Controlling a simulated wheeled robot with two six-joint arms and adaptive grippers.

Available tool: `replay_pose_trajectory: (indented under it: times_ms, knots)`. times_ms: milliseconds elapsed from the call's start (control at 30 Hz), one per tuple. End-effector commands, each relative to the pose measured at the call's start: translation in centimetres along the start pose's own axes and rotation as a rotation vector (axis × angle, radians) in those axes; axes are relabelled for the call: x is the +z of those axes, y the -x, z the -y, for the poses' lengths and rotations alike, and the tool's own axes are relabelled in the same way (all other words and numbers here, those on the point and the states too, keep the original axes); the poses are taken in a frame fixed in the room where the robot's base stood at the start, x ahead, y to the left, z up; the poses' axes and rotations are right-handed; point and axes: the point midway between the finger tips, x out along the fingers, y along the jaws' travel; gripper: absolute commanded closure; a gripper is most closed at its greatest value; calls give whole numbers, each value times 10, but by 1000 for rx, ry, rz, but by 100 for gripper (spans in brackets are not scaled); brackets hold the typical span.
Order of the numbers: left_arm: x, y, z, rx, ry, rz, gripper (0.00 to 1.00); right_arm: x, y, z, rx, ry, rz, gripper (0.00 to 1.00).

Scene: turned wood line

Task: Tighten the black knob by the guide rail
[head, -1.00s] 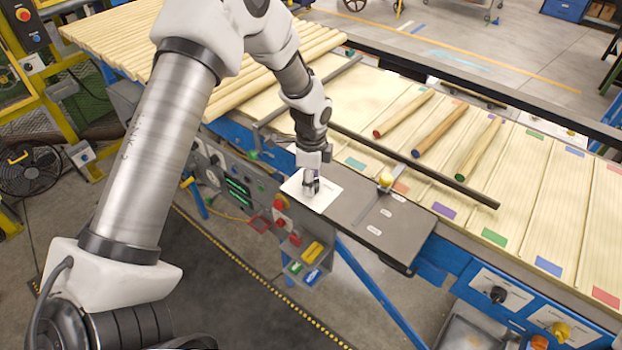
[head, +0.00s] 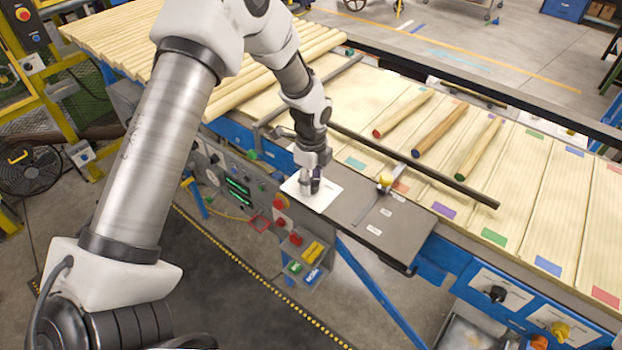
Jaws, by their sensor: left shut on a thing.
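My left gripper (head: 311,187) points down over a white plate (head: 323,197) at the left end of a dark panel by the guide rail (head: 440,178). The gripper is shut on a small dark thing at the plate, most likely the black knob, which the fingers nearly hide. The rail is a long dark bar running across the pale slatted bed. My right gripper is out of the picture.
A yellow knob (head: 385,181) stands on the dark panel (head: 360,219) to the right. Several turned wooden rods, one a brown rod (head: 440,130), lie on the slatted bed (head: 520,200). A bin of small coloured parts (head: 305,262) hangs below the panel.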

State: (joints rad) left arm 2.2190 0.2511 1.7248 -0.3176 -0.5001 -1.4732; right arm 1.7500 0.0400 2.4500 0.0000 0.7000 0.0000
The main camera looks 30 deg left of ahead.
Motion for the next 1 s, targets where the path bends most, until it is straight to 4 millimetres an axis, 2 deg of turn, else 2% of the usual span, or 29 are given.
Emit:
replay_pose_trajectory:
  times_ms: [33,67,100,133,433,533,667,900,1000]
  knots:
    - [0,1,1,-4,-1,1,92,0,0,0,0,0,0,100]
    - [0,1,1,-4,-1,1,50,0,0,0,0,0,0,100]
    - [0,1,1,-4,-1,1,36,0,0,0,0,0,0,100]
    - [0,1,1,-4,-1,1,32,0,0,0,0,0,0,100]
    - [0,1,0,-1,0,0,32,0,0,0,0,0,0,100]
    - [0,10,1,-4,0,0,32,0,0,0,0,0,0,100]
    - [0,36,2,-6,0,0,32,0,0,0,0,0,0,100]
    - [-1,96,2,-6,-1,1,32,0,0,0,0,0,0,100]
    - [-1,112,2,-4,0,1,32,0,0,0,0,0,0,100]
